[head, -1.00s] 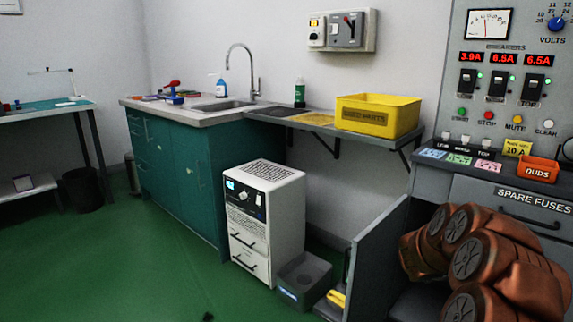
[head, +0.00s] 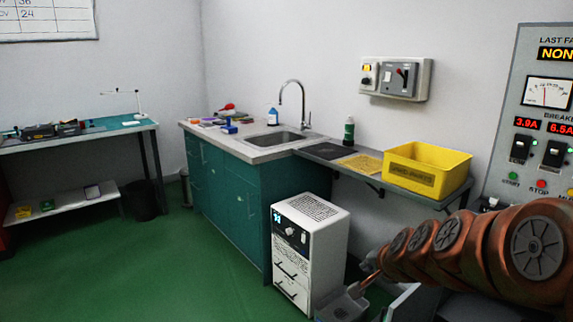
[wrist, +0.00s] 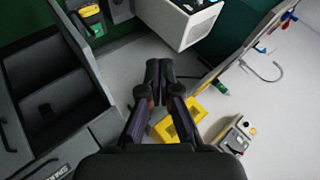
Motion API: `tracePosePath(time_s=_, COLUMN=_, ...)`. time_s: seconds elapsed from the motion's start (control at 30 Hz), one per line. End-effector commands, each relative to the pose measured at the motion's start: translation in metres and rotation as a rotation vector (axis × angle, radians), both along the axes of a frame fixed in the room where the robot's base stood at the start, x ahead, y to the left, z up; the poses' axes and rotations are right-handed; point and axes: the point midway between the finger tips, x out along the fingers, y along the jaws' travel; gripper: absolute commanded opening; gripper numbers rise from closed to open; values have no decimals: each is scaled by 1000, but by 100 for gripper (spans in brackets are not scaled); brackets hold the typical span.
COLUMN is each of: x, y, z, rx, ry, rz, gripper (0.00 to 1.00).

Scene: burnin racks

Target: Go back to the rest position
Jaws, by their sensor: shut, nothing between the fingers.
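My gripper (wrist: 158,72) shows in the wrist view with its two dark fingers together and nothing between them. Beyond the fingers are a pale wall and the yellow bin (wrist: 183,124), partly covered by the right finger. In the head view my copper-coloured arm reaches in from the lower right. Its far end is small there, in front of the shelf and beside the white cabinet (head: 322,240), so the fingers cannot be made out. The gripper looks clear of any object in the wrist view.
The yellow bin (head: 428,170) stands on the wall shelf right of the sink (head: 272,138). An open grey compartment (wrist: 45,95) lies left of the gripper in the wrist view. The breaker panel (head: 528,75) is at the right. Green floor (head: 170,265) is clear at the left.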

Motion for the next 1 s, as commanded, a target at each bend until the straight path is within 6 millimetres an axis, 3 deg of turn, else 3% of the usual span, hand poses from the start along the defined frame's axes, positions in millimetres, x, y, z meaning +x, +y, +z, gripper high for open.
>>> tracePosePath(time_s=0.03, x=-20, y=14, z=17, rx=-29, ry=44, rz=75, gripper=0)
tracePosePath(time_s=0.27, x=-133, y=51, z=34, rx=-179, ry=291, rz=413, gripper=0)
tracePosePath(time_s=0.43, x=-224, y=49, z=51, rx=-288, ry=492, rz=627, gripper=0)
tracePosePath(time_s=0.6, x=-305, y=31, z=69, rx=-367, ry=685, rz=785, gripper=0)
tracePosePath(time_s=0.7, x=-338, y=21, z=78, rx=-393, ry=767, rz=840, gripper=0)
tracePosePath(time_s=0.8, x=-357, y=15, z=82, rx=-404, ry=818, rz=873, gripper=0)
tracePosePath(time_s=1.0, x=-365, y=12, z=82, rx=-411, ry=840, rz=886, gripper=0)
